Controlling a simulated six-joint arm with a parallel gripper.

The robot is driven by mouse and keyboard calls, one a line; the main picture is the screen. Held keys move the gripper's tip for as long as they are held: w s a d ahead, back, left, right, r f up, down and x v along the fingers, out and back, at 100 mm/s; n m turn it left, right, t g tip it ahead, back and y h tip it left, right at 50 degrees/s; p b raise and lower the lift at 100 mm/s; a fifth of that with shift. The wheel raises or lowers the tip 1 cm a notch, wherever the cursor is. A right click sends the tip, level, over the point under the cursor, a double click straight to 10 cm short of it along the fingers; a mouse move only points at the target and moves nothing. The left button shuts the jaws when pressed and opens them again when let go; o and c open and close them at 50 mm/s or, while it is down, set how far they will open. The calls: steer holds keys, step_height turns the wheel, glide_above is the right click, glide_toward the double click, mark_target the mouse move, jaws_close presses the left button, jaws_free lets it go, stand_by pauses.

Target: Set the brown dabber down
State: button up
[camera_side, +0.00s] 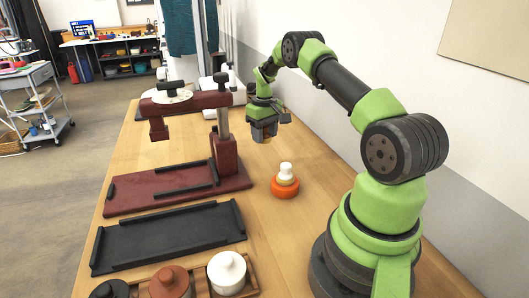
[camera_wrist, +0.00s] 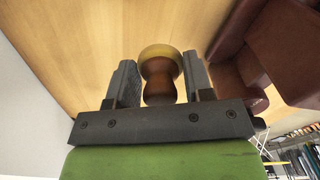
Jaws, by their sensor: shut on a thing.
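My gripper (camera_side: 264,134) is over the far part of the wooden table, to the right of the dark red press. In the wrist view, my gripper (camera_wrist: 160,82) is shut on the brown dabber (camera_wrist: 160,92), one finger on either side of its waisted handle. The dabber has a rounded brown end towards the palm and a wider, yellowish pad facing away. In the side view the dabber is mostly hidden by the gripper, so I cannot tell its gap to the table.
The dark red press (camera_side: 225,152) stands just left of my gripper and also shows in the wrist view (camera_wrist: 262,50). Bare table surrounds the orange pot.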

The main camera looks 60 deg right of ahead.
mark_target(265, 157)
steer(key=shift+f, duration=2.85)
steer(key=shift+f, duration=0.15)
steer(key=o, duration=0.9)
step_height(265, 157, up, 12)
steer(key=shift+r, duration=0.2)
